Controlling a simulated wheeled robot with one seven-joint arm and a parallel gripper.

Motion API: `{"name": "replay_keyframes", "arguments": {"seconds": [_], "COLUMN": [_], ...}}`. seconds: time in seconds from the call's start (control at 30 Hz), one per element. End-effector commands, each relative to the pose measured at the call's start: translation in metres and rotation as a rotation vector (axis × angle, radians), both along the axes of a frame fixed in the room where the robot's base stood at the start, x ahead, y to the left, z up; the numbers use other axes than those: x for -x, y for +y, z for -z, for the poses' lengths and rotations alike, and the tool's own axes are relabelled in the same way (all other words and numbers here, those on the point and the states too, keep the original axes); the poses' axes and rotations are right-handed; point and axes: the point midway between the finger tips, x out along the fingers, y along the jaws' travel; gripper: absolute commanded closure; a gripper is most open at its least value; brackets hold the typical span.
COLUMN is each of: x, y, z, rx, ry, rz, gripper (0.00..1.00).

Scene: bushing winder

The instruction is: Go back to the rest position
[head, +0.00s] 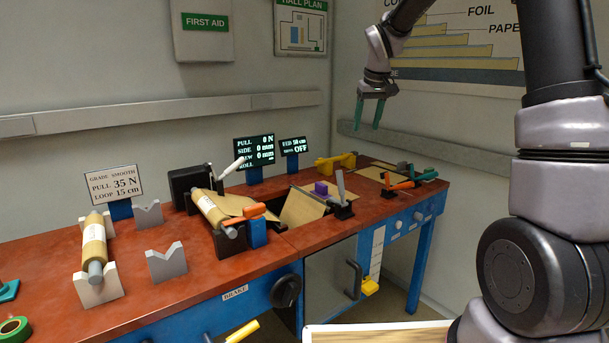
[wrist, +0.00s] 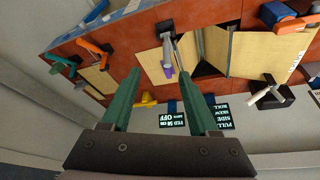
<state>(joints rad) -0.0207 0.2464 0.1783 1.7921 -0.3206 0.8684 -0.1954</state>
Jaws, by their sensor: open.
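My gripper (head: 370,113) is raised in the air above the far right part of the bench (head: 205,278), near the back wall. Its two green fingers are spread apart. In the wrist view my gripper (wrist: 163,100) is open with nothing between the fingertips, and the bench top shows beyond them. The gripper touches nothing.
Two small displays (head: 254,151) stand at the back. Air around my gripper is clear.

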Motion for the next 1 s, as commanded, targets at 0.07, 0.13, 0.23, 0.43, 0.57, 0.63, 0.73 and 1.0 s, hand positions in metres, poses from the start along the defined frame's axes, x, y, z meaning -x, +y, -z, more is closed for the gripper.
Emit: {"name": "replay_keyframes", "arguments": {"seconds": [0.07, 0.13, 0.23, 0.43, 0.57, 0.63, 0.73, 1.0], "x": [0.034, 0.064, 0.107, 0.195, 0.249, 0.274, 0.302, 0.330], "y": [-0.011, -0.019, -0.029, -0.047, -0.054, -0.057, -0.058, -0.059], "z": [-0.028, -0.045, -0.066, -0.088, -0.089, -0.087, -0.081, -0.072], "rx": [-0.020, -0.042, -0.079, -0.174, -0.248, -0.287, -0.337, -0.392], "ry": [-0.026, -0.042, -0.067, -0.116, -0.146, -0.158, -0.172, -0.184], "rz": [0.051, 0.096, 0.163, 0.293, 0.370, 0.405, 0.444, 0.485], "gripper": [0.39, 0.39, 0.39, 0.39, 0.39, 0.39, 0.39, 0.39]}}
